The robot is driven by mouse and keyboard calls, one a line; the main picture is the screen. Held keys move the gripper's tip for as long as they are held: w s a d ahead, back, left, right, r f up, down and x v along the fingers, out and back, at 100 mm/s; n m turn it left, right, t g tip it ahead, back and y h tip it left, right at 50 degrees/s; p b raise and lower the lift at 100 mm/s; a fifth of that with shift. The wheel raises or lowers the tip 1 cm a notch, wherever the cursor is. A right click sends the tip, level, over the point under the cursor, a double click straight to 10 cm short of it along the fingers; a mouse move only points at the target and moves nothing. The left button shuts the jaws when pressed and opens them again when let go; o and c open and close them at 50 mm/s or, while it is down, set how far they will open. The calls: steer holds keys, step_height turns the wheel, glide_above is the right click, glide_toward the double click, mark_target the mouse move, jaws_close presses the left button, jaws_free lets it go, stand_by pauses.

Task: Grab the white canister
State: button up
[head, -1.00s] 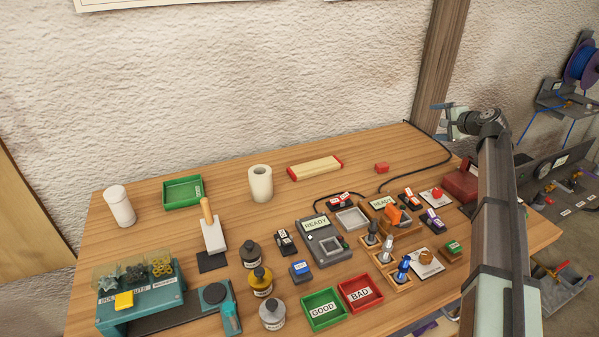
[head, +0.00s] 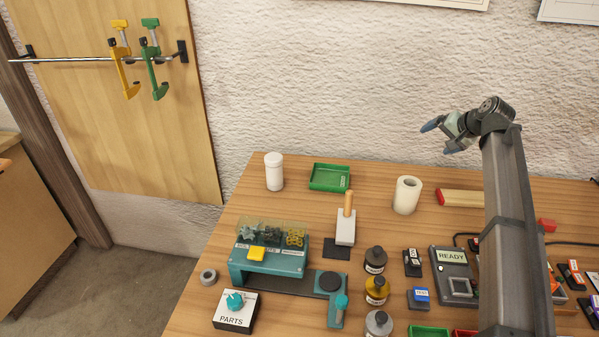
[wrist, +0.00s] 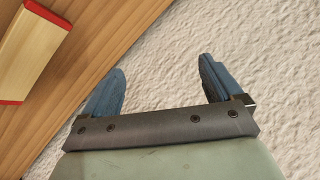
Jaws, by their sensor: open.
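The white canister (head: 274,172) stands upright at the back left of the wooden table in the head view. It is a white cylinder with a lid. My gripper (head: 433,137) is open and empty, raised above the table's back edge, well to the right of the canister. In the wrist view my gripper (wrist: 162,85) shows two blue fingers spread apart with only wall and table beyond them. The canister is not in the wrist view.
A green tray (head: 330,178) sits just right of the canister. A hollow cream cylinder (head: 406,195) stands between the tray and my arm. A brush-like tool with a wooden handle (head: 347,222) and a teal parts stand (head: 268,262) are nearer the front. The wall is close behind.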

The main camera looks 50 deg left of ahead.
steer(key=s+a+n+g+h, duration=0.2)
steer(key=s+a+n, duration=0.4)
steer(key=s+a, duration=1.25)
steer(key=n+h, duration=0.2)
steer(key=n, duration=0.4)
glide_toward(273, 164)
steer(key=w+a+r, duration=0.1)
steer(key=a, duration=0.1)
steer(key=x, duration=1.3)
steer(key=shift+w+f, duration=0.35)
steer(key=shift+w, duration=0.05)
steer(key=c, duration=1.3)
steer(key=shift+o, duration=0.2)
